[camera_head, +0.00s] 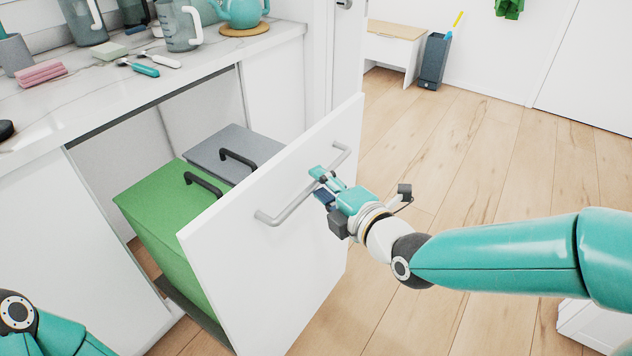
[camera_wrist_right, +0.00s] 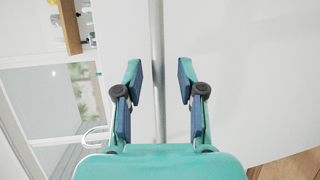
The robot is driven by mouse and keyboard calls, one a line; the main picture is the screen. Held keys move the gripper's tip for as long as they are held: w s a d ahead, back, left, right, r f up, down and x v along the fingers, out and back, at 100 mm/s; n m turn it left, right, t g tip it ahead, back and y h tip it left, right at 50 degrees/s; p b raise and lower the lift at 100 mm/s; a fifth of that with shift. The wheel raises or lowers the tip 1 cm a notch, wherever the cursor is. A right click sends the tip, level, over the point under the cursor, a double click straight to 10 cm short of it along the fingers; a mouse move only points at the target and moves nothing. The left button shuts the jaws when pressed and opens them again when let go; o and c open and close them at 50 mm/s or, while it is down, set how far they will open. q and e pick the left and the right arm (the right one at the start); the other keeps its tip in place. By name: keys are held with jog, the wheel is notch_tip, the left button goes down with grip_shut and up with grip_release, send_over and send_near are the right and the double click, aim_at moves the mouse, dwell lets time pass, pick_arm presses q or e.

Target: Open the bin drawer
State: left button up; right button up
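The white bin drawer (camera_head: 285,235) stands pulled far out from the cabinet. Inside it are a green bin (camera_head: 165,205) and a grey bin (camera_head: 225,150), each with a black handle. A grey bar handle (camera_head: 290,203) runs across the drawer front. My right gripper (camera_head: 320,184) is at the middle of this handle with its fingers apart. In the right wrist view the bar (camera_wrist_right: 157,50) runs between the two open fingers (camera_wrist_right: 160,82), with a gap on each side. My left gripper is out of view.
The marble counter (camera_head: 90,100) above holds a teal teapot (camera_head: 240,10), jugs, spoons and pink cloths (camera_head: 40,73). Wooden floor (camera_head: 490,150) is clear to the right of the drawer. A small bench (camera_head: 393,40) and a dark bin (camera_head: 433,60) stand at the back.

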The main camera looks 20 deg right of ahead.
jog(key=v, duration=0.5)
jog(key=shift+s+d, duration=0.1)
jog(key=shift+s, duration=0.1)
